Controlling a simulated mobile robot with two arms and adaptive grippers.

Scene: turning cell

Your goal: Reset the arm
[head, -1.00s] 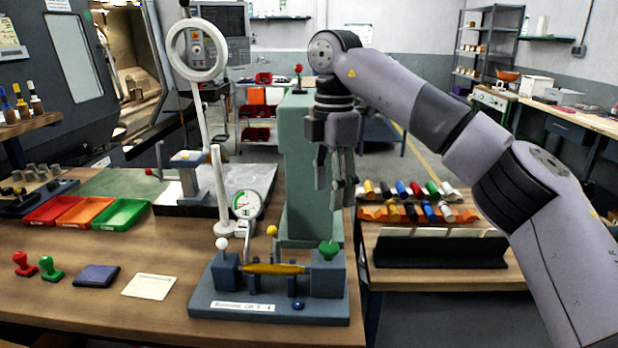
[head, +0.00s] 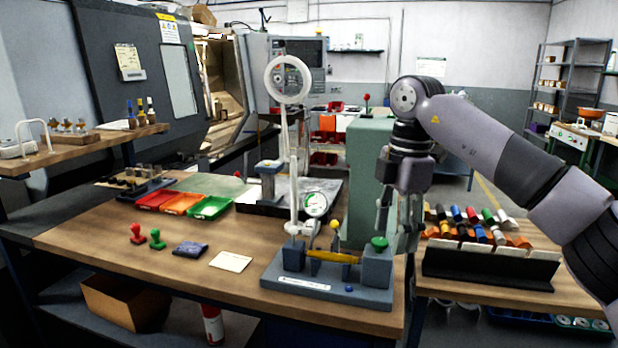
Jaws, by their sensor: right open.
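My right arm comes in from the right. Its gripper (head: 402,240) hangs fingers down, open, with nothing seen between its fingers. In the picture it overlaps the right edge of the green column (head: 368,180) and ends beside the right end of the blue-grey fixture (head: 330,290). I cannot tell how far it is from either. The fixture carries a yellow bar (head: 333,257), a green knob (head: 379,243) and a dial gauge (head: 316,204). My left gripper is not in view.
The wooden bench (head: 160,260) holds red and green stamps, a dark blue pad (head: 190,249), a white card (head: 230,261) and coloured trays (head: 209,207). A white ring lamp (head: 288,79) stands behind.

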